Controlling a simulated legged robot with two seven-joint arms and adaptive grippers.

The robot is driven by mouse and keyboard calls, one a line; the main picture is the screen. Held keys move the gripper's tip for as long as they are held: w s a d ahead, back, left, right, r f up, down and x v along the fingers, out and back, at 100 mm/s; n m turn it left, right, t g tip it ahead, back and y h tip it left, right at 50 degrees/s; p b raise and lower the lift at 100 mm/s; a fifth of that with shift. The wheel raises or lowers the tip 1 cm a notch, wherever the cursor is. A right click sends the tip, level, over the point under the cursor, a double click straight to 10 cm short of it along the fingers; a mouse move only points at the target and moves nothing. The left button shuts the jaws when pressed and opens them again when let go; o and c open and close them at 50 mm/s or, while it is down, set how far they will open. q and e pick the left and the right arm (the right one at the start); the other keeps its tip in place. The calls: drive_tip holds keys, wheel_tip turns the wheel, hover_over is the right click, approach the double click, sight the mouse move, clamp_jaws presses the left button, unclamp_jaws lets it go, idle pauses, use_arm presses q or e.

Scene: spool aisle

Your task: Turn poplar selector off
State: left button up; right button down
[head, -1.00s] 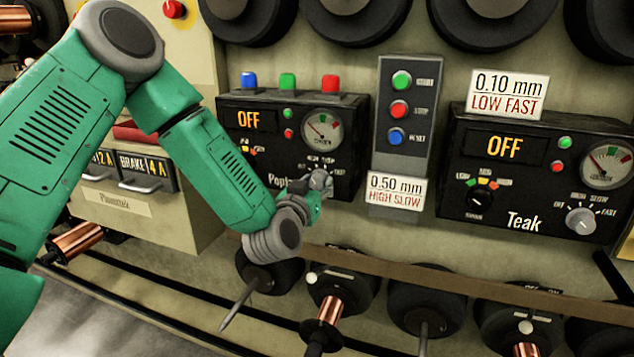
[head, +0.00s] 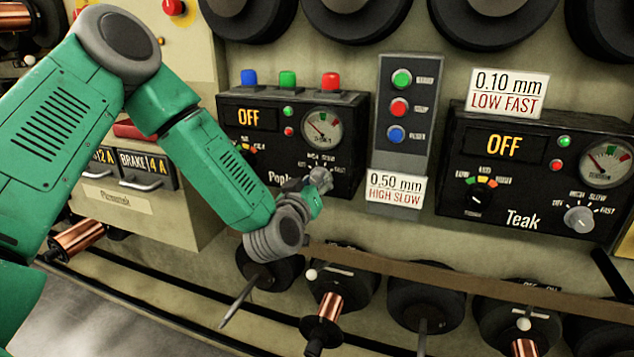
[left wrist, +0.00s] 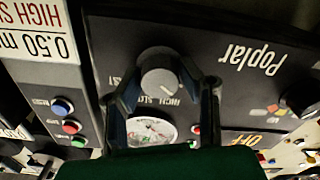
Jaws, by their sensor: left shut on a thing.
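The Poplar panel (head: 235,150) is a black box with an OFF display, a dial gauge and coloured buttons on top. Its selector (left wrist: 158,72) is a round grey knob, seen upside down in the left wrist view beside the HIGH and SLOW marks. My left gripper (head: 319,181) is at this knob, and its fingers (left wrist: 168,84) are shut on it from both sides. I cannot tell for sure which mark the knob points at. My right gripper is out of view.
A grey button box (head: 405,110) stands just right of the Poplar panel, above a 0.50 mm HIGH SLOW card (head: 396,190). The similar Teak panel (head: 520,205), also showing OFF, is farther right. A brown rail (head: 420,272) and several spools run below.

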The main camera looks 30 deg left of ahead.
use_arm(q)
drive_tip(key=shift+s+f, duration=0.1)
drive_tip(key=shift+f, duration=0.25)
drive_tip(key=o, duration=1.1)
drive_tip(key=shift+r, duration=0.15)
drive_tip(key=v, duration=1.1)
drive_tip(key=shift+s, duration=0.4)
